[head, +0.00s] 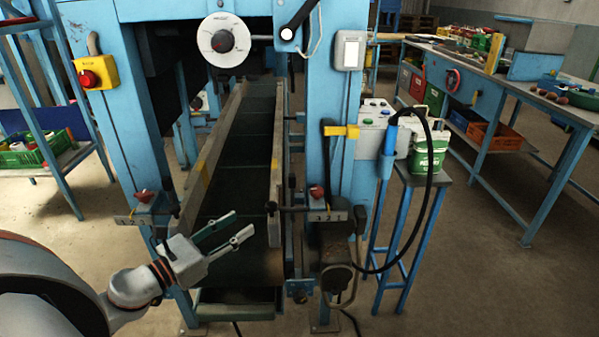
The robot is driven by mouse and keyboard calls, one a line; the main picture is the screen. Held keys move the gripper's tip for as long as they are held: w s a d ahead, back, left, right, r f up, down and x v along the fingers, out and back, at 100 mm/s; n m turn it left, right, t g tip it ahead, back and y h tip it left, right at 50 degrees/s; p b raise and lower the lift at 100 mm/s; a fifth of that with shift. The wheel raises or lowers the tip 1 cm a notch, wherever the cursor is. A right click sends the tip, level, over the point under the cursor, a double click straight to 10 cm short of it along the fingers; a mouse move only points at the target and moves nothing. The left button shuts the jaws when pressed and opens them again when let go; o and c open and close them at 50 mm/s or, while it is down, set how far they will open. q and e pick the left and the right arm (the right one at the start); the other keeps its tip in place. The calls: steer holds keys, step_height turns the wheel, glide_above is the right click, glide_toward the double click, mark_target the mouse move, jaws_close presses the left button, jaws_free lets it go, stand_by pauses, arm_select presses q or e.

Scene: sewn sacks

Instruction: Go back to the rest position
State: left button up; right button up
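My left gripper (238,231) shows at the lower middle, its arm coming in from the lower left. Its two fingers are spread apart with nothing between them. It is over the near end of the dark conveyor belt (240,150), apart from any sack. No sack shows on the belt. My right gripper is not in this view.
A blue machine frame (118,90) stands around the conveyor, with a red stop button (88,78) on its left post. A green and white container (428,150) stands on a blue stand at right. A long workbench (500,75) is farther right. Open floor (470,270) lies at lower right.

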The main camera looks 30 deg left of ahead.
arm_select(q)
steer(key=s+d+f+n+g+y, duration=0.1)
steer(key=s+d+f+n+y, duration=0.15)
steer(key=f+n, duration=0.6)
steer(key=s+d+f+n+g+y, duration=0.1)
steer(key=s+d+f+n, duration=0.15)
steer(key=f+n, duration=0.6)
steer(key=s+d+f+n+g+h, duration=0.1)
steer(key=s+d+f+n+g, duration=0.1)
steer(key=s+d+f+n, duration=0.2)
steer(key=s+d+f+n+g+h, duration=0.1)
steer(key=s+d+f+n+g, duration=0.2)
steer(key=d+f+n, duration=0.5)
steer(key=s+d+n, duration=0.1)
steer(key=d+n, duration=0.3)
steer(key=n, duration=0.1)
steer(key=shift+d, duration=0.15)
steer(key=shift+o, duration=0.5)
